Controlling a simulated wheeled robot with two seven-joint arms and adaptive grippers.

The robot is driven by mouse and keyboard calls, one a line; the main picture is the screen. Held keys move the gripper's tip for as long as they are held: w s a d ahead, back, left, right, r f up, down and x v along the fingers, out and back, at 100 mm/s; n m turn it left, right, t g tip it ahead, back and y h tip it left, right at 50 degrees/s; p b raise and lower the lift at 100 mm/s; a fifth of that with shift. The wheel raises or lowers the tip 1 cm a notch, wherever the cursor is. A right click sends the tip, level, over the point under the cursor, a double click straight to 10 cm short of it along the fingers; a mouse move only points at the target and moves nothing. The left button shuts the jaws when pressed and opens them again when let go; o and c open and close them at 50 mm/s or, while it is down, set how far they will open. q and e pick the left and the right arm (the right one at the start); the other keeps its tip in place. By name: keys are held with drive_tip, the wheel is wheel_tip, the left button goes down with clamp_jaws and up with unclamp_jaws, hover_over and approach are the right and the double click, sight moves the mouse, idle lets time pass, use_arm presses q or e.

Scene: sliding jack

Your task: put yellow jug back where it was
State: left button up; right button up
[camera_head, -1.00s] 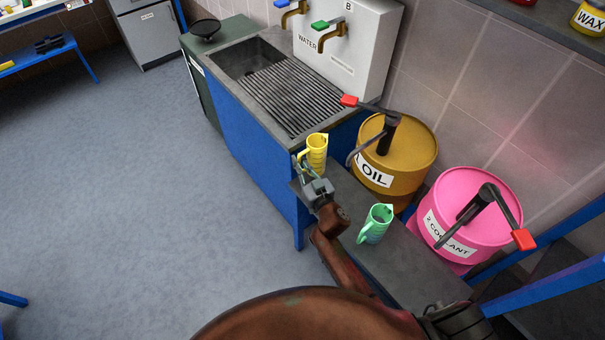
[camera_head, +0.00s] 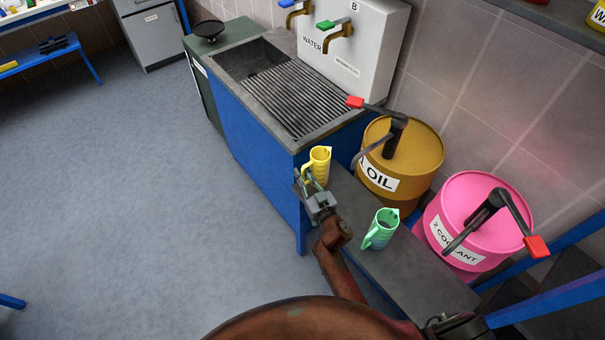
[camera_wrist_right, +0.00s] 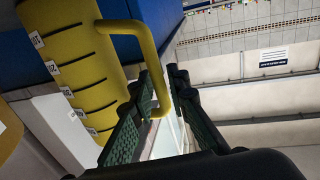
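The yellow jug (camera_head: 320,160) stands upright, apparently at the left end of the grey shelf beside the sink cabinet. In the right wrist view the jug (camera_wrist_right: 75,75) shows its marked side and its handle. My right gripper (camera_head: 310,182) is at the jug's handle. Its fingers (camera_wrist_right: 163,110) are apart with the handle between them, and a narrow gap shows on one side. Whether the left-hand finger touches the handle I cannot tell. The jug's base is partly hidden by the gripper. My left gripper is not in view.
A green jug (camera_head: 381,229) stands on the grey shelf (camera_head: 425,270), right of my right arm. Behind are an oil drum (camera_head: 420,160) and a pink coolant drum (camera_head: 462,205), both with pump levers. The sink (camera_head: 285,95) is at the back left. Floor at left is clear.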

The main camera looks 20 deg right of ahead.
drive_tip(key=shift+o, duration=1.1)
drive_tip(key=shift+r, duration=0.1)
drive_tip(key=shift+s+r, duration=0.1)
drive_tip(key=shift+s, duration=0.1)
drive_tip(key=s+d+p, duration=0.1)
drive_tip(key=s, duration=1)
drive_tip(key=shift+s+d+p, duration=0.25)
drive_tip(key=shift+d+p, duration=0.05)
drive_tip(key=shift+p, duration=0.05)
